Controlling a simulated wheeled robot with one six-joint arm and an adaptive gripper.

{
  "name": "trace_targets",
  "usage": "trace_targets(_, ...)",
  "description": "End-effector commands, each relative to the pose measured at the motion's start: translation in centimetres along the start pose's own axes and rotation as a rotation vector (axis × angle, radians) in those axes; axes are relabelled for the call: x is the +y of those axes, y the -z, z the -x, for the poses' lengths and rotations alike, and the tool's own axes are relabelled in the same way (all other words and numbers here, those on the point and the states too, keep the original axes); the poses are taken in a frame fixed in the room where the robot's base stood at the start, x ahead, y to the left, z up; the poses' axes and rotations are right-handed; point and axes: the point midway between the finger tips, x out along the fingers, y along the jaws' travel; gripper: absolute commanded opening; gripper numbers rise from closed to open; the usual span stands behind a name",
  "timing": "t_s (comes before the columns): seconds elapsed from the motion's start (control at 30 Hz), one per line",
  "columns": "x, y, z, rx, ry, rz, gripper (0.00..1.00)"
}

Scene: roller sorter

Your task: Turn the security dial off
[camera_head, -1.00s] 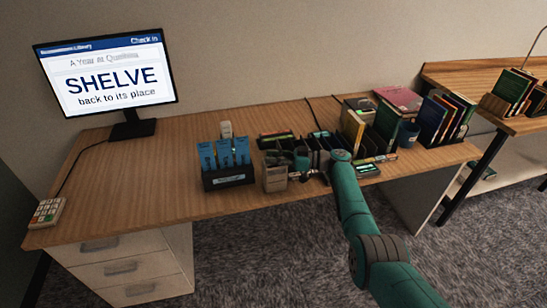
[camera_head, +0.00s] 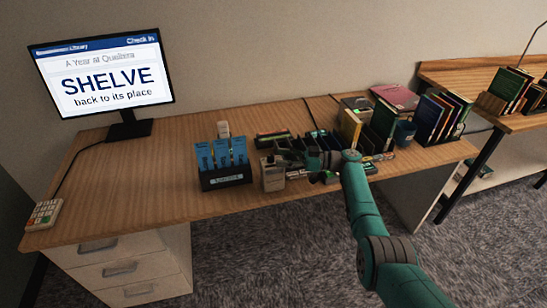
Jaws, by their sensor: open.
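A small beige box (camera_head: 272,178) stands upright near the front of the desk, right of a holder of blue cards. A dial cannot be made out clearly on it at this size. My gripper (camera_head: 284,159) is open, just behind and to the right of the box's top, pointing left. Its fingers are small and dark against the clutter, so I cannot tell whether they touch the box. My teal wrist and forearm hide part of the desk to the right.
The blue card holder (camera_head: 227,180) stands close left of the box. Books (camera_head: 385,118) and a dark cup (camera_head: 405,133) crowd the right side. A monitor (camera_head: 103,75) reads "SHELVE back to its place". A keypad (camera_head: 43,214) lies far left. The left-middle desktop is clear.

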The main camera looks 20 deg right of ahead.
Motion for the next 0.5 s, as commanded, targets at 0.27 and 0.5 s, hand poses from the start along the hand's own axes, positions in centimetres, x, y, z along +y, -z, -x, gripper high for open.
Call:
trace_targets(0.27,0.0,0.0,5.3,0.000,-0.002,0.000,0.52)
trace_targets(0.5,0.0,0.0,7.3,0.000,0.000,0.000,0.52)
